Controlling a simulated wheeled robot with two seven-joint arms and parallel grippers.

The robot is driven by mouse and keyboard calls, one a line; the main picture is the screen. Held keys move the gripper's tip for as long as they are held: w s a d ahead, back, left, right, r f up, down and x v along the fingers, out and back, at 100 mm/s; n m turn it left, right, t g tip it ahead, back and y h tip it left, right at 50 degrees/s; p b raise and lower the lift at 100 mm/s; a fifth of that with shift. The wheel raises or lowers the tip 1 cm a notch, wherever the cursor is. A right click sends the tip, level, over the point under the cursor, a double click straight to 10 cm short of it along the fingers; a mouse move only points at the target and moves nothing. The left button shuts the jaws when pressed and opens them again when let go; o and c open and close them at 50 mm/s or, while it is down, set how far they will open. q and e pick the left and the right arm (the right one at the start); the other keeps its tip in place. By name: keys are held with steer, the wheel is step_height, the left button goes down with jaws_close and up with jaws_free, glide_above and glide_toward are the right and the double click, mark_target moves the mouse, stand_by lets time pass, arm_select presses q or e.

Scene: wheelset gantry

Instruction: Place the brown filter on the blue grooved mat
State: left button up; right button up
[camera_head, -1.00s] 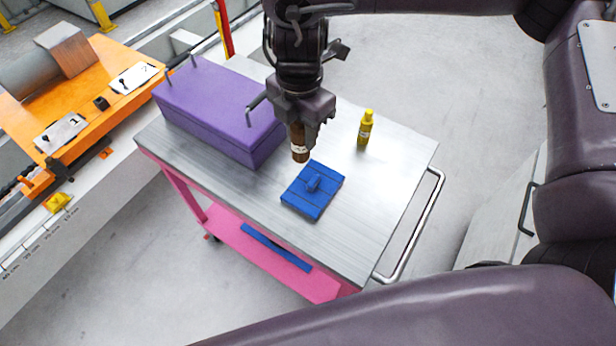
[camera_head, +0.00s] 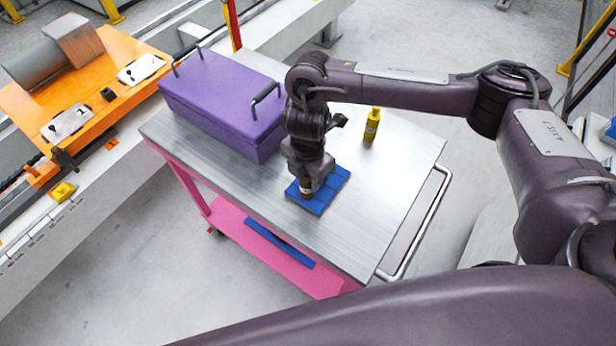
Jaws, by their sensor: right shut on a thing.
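The brown filter (camera_head: 306,189) is a small brown cylinder with a pale band, held upright, its upper part hidden by the gripper. My right gripper (camera_head: 308,180) is shut on it from above. The blue grooved mat (camera_head: 328,196) lies on the metal top of the cart, and the filter's lower end is over its left part. I cannot tell whether the filter touches the mat. My left gripper is not in view.
A purple toolbox (camera_head: 222,100) with dark handles stands on the cart top (camera_head: 370,215) to the left. A yellow bottle (camera_head: 372,125) stands behind and right of the mat. The cart top's front and right parts are clear. An orange bench (camera_head: 75,95) is at far left.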

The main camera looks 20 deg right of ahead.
steer(key=shift+f, duration=0.3)
steer(key=o, duration=1)
steer(key=shift+c, duration=0.2)
step_height(320, 180, up, 12)
steer(key=shift+r, duration=0.1)
